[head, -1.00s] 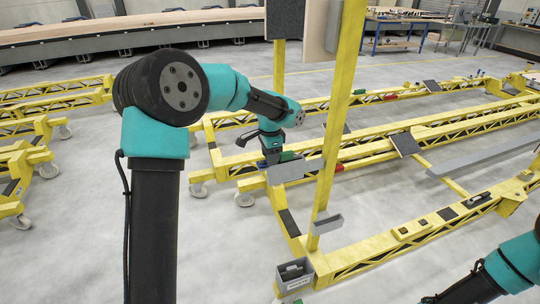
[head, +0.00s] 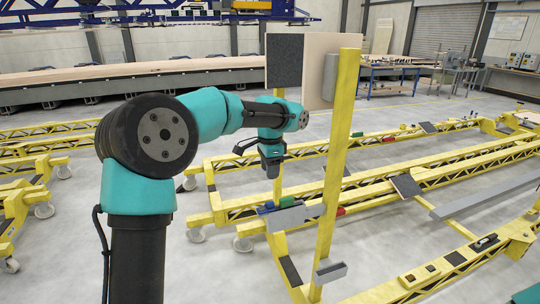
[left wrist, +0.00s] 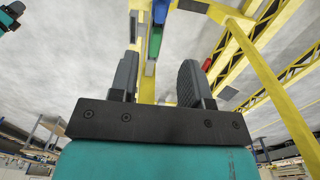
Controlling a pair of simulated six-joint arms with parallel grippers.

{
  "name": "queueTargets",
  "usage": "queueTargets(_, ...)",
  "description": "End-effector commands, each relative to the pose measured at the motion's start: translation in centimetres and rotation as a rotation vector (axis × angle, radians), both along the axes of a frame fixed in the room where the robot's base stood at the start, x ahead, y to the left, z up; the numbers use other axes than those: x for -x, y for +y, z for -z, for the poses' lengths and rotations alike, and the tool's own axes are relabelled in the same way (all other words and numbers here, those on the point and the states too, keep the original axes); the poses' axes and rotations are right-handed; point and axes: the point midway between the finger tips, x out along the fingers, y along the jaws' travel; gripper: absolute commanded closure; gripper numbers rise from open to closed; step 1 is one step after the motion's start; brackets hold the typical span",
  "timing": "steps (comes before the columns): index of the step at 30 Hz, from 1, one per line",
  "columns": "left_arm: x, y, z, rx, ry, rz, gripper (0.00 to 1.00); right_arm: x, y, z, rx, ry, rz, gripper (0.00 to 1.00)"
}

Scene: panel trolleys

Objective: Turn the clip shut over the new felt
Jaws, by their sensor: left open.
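A green clip-like piece (head: 287,202) and a blue piece (head: 268,208) sit at the near end of a yellow trolley beam, behind a grey plate (head: 296,217). A red piece (head: 340,211) is just right of them. The left wrist view shows the blue (left wrist: 160,12), green (left wrist: 155,42) and red (left wrist: 206,64) pieces beyond my fingers. My left gripper (head: 271,172) points down above the blue and green pieces, apart from them. Its fingers (left wrist: 157,80) are open and empty. I cannot tell which piece is the clip or whether felt lies under it. My right gripper is out of view.
A small grey holder (head: 330,272) is low on the upright. Dark pads (head: 407,185) lie on the beams.

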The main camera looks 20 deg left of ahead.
Motion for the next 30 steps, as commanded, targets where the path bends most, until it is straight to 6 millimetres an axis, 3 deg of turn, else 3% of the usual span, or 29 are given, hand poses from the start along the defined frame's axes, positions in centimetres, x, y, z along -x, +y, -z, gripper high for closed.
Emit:
queueTargets(6,0.0,0.0,-3.6,0.000,-0.003,0.000,0.56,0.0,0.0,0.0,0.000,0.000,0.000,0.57)
queueTargets(11,0.0,0.0,-4.6,-0.001,-0.001,0.001,0.56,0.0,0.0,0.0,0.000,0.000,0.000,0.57)
queueTargets(26,0.0,0.0,-4.6,0.000,0.000,0.000,0.56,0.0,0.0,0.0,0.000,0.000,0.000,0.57)
queueTargets(30,-0.2,-0.8,-3.2,0.014,-0.002,-0.004,0.56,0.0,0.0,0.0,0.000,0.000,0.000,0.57)
